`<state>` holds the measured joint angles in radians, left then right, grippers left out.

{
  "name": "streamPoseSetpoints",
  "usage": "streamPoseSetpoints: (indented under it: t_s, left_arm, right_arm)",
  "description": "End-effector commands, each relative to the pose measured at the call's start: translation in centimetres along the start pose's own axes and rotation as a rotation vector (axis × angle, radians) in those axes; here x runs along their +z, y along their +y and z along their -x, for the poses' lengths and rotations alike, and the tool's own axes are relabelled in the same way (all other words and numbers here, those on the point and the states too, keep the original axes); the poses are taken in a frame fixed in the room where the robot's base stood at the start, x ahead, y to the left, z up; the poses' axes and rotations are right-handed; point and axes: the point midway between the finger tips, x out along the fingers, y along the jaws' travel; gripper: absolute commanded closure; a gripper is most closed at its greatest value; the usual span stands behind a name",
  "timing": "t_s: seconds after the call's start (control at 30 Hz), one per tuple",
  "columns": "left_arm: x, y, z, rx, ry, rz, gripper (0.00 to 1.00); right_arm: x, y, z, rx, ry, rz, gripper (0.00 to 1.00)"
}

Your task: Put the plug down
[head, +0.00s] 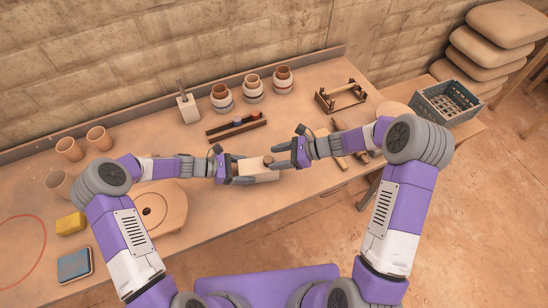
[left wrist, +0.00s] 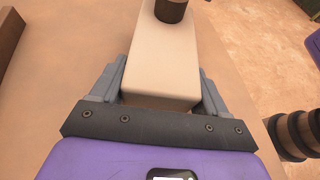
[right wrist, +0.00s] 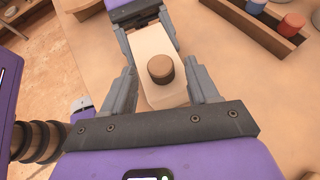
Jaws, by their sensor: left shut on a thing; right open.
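A cream block (head: 262,173) with a short brown cylindrical plug (head: 268,161) on its top face is between my two grippers, at the table's front side. My left gripper (head: 246,172) is shut on one end of the block; the left wrist view shows the block (left wrist: 160,62) between its fingers. My right gripper (head: 291,159) is open. In the right wrist view its fingers stand either side of the block's other end (right wrist: 160,98), close to the plug (right wrist: 160,69). I cannot tell whether the block touches the table.
A dark wooden rack (head: 222,134) with coloured pegs lies behind the block. Several ringed cups (head: 253,91), a white block with a rod (head: 188,109) and a wooden frame (head: 340,97) stand farther back. A crate (head: 447,103) stands right.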

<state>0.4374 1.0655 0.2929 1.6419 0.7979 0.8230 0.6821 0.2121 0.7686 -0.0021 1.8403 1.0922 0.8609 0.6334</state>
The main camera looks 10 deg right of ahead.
Motion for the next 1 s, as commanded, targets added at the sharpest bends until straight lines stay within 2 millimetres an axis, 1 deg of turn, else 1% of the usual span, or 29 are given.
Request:
streamPoseSetpoints:
  t_s: [0.03, 0.2, 0.3, 0.43, 0.5, 0.6, 0.97, 1.0]
  left_arm:
    - [0.0, 0.0, 0.0, 0.000, -0.001, 0.000, 0.79]
    - [0.0, 0.0, 0.0, 0.000, -0.001, 0.000, 0.79]
    - [0.0, 0.0, 0.0, 0.000, -0.001, 0.000, 0.79]
    - [0.0, 0.0, 0.0, 0.000, -0.001, 0.000, 0.79]
    - [0.0, 0.0, 0.0, 0.000, -0.001, 0.000, 0.79]
    - [0.0, 0.0, 0.0, 0.000, -0.001, 0.000, 0.79]
    - [0.0, 0.0, 0.0, 0.000, -0.001, 0.000, 0.79]
    - [0.0, 0.0, 0.0, 0.000, -0.001, 0.000, 0.24]
  right_arm:
    - [0.0, -0.1, 1.2, -0.006, 0.001, 0.000, 0.41]
    - [0.0, -0.1, 5.0, -0.007, 0.002, 0.000, 0.41]
    - [0.0, -0.1, 7.0, -0.005, 0.001, -0.001, 0.41]
    - [0.0, -0.1, 8.9, -0.004, 0.001, 0.001, 0.41]
    - [0.0, -0.1, 9.7, -0.003, 0.000, 0.000, 0.41]
    - [0.0, 0.0, 10.2, -0.003, 0.001, -0.001, 0.41]
    - [0.0, 0.0, 10.3, -0.001, 0.000, -0.001, 0.41]
    - [0.0, 0.0, 10.3, -0.001, 0.000, -0.001, 0.41]
